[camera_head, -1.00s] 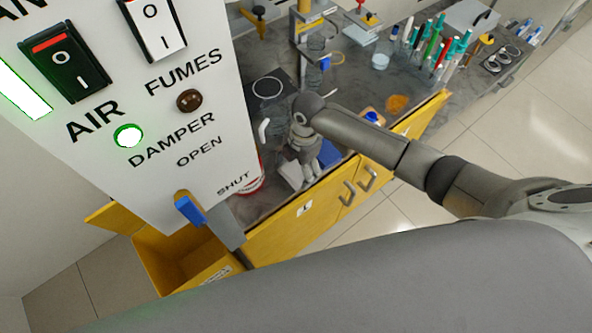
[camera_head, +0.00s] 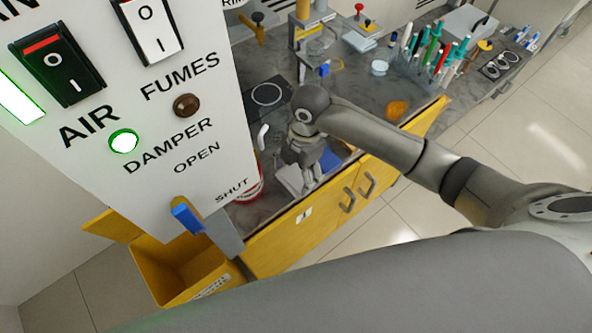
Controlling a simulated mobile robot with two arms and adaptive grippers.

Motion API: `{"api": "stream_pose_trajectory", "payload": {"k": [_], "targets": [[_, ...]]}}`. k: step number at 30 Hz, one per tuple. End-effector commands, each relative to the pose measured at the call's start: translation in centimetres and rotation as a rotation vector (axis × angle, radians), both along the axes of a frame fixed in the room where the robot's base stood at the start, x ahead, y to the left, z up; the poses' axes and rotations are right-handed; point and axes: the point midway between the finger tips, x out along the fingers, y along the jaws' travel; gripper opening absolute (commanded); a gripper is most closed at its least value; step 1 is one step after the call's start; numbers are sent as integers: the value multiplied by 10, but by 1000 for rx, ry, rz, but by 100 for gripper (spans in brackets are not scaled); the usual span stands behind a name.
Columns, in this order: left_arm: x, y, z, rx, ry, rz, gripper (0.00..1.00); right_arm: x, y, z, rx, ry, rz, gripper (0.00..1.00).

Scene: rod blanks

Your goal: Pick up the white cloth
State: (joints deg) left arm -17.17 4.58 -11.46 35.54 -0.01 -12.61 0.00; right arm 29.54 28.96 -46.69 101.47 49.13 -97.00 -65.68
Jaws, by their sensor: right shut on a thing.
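My right gripper (camera_head: 308,176) points down at the front of the grey worktop, seen from above and behind its wrist. It is shut on the white cloth (camera_head: 288,179), a pale flat patch showing beside and below the fingers. The fingertips and much of the cloth are hidden by the gripper, and I cannot tell whether the cloth is clear of the worktop. My left gripper is not in view.
A white switch panel (camera_head: 205,120) stands close on the left, with a blue-handled lever (camera_head: 187,218) and yellow bin (camera_head: 175,265) below. A blue thing (camera_head: 331,158) lies right of the gripper. Colourful tools (camera_head: 440,58) stand at the back right. Yellow cabinet doors (camera_head: 330,205) front the worktop.

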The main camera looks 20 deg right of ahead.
Motion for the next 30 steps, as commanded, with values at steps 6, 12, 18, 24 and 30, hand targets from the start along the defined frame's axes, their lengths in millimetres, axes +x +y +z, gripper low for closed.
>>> {"api": "stream_pose_trajectory", "payload": {"k": [6, 12, 18, 24, 30], "targets": [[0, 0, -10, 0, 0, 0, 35, -41, 10, 30, 1, -2, 5, 62], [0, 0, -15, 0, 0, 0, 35, -76, 20, 47, 0, -1, 4, 62], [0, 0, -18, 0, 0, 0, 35, -98, 25, 58, 0, 1, 1, 62], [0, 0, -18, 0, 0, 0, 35, -105, 27, 62, 0, 1, -1, 62], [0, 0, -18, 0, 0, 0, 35, -106, 27, 62, 0, 1, -1, 62]]}}
